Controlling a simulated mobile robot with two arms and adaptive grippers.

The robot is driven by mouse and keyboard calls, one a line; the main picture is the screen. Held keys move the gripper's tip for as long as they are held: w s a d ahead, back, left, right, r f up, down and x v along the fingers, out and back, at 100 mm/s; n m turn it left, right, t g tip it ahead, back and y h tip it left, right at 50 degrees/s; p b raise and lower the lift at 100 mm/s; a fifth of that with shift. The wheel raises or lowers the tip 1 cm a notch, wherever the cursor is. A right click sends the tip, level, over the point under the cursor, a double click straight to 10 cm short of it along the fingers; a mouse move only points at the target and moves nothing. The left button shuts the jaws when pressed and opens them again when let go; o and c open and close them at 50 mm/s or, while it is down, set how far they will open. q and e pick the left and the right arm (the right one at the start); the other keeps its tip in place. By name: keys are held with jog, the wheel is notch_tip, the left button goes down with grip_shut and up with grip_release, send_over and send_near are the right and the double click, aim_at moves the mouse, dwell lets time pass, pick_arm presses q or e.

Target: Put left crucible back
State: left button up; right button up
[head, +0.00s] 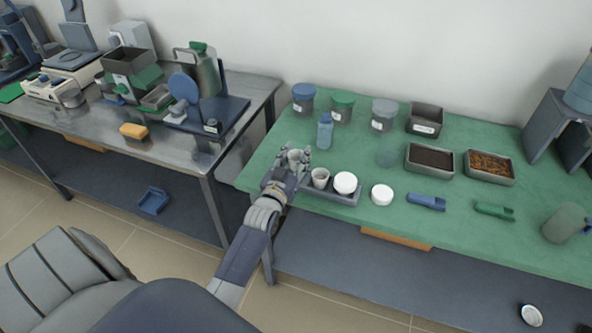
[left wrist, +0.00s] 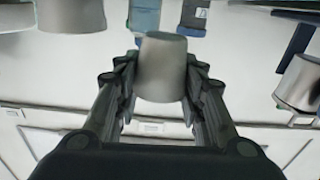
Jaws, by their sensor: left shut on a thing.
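My left gripper (head: 296,160) is shut on a small pale crucible (head: 293,154). It is over the left end of a grey tray (head: 345,199) at the front left of the green bench. In the left wrist view the crucible (left wrist: 162,70) sits between the two fingers (left wrist: 161,92). Whether its base touches the tray is hidden by the hand. A second crucible (head: 320,177) stands in the tray just right of the gripper. A round white piece (head: 345,182) is at the tray's right part. My right gripper is not in view.
A white round item (head: 382,194), a blue piece (head: 426,202) and a green piece (head: 494,211) lie right of the tray. A blue bottle (head: 325,131) and lidded jars (head: 342,107) stand behind. Two filled trays (head: 430,171) are further right. A metal table (head: 170,150) stands left, across a gap.

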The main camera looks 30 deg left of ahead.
pick_arm(q)
jog(key=shift+f, duration=2.35)
jog(key=shift+f, duration=0.2)
jog(key=o, duration=0.9)
jog(key=shift+r, duration=0.2)
jog(key=b+v, duration=0.1)
jog(key=v, duration=1.1)
jog(key=shift+s, duration=0.1)
